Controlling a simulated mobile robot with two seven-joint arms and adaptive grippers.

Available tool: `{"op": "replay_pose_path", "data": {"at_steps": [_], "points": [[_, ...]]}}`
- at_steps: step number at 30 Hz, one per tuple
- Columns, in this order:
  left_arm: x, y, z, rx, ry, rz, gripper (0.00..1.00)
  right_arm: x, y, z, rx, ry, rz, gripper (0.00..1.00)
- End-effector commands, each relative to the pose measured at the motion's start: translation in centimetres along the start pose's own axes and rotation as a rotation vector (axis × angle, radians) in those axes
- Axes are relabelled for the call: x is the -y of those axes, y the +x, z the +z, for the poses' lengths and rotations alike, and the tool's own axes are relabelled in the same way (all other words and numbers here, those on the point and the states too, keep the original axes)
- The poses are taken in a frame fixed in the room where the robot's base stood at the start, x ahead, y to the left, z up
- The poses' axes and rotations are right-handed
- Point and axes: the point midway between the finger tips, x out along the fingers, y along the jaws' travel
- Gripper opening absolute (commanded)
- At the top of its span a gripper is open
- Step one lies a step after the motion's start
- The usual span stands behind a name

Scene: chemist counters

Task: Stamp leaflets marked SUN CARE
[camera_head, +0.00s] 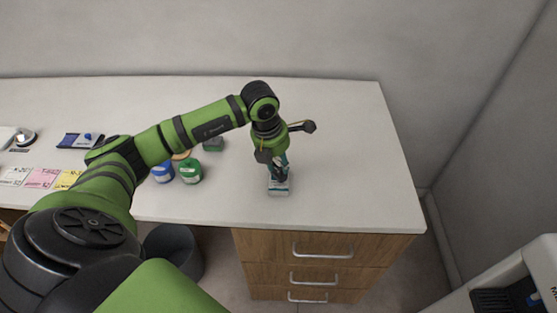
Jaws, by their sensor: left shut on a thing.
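My left gripper (279,174) points down over the right part of the counter. It is shut on a small white-and-teal item (279,189) at the counter top. The fingers hide part of it, and I cannot tell whether it touches the counter. A white leaflet (15,176), a pink leaflet (41,178) and a yellow leaflet (67,180) lie in a row at the left front. Their print is too small to read. A blue pad-like item (80,140) lies behind them. My right gripper is out of view.
The white counter (350,150) is clear to the right. A grey bin (173,250) stands below, beside wooden drawers (268,249).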

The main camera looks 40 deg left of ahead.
Motion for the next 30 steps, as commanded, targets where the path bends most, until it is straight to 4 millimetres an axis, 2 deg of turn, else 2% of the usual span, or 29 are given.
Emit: {"op": "replay_pose_path", "data": {"at_steps": [3, 21, 30], "points": [[0.0, -1.5, 0.4, 0.006, 0.0, 0.001, 0.11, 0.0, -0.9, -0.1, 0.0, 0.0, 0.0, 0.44], [0.0, -6.2, 1.6, 0.01, 0.0, 0.001, 0.11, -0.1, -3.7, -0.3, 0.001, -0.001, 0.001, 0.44], [0.0, -6.4, 1.6, 0.01, -0.001, 0.001, 0.11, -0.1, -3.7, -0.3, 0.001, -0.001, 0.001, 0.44]]}}
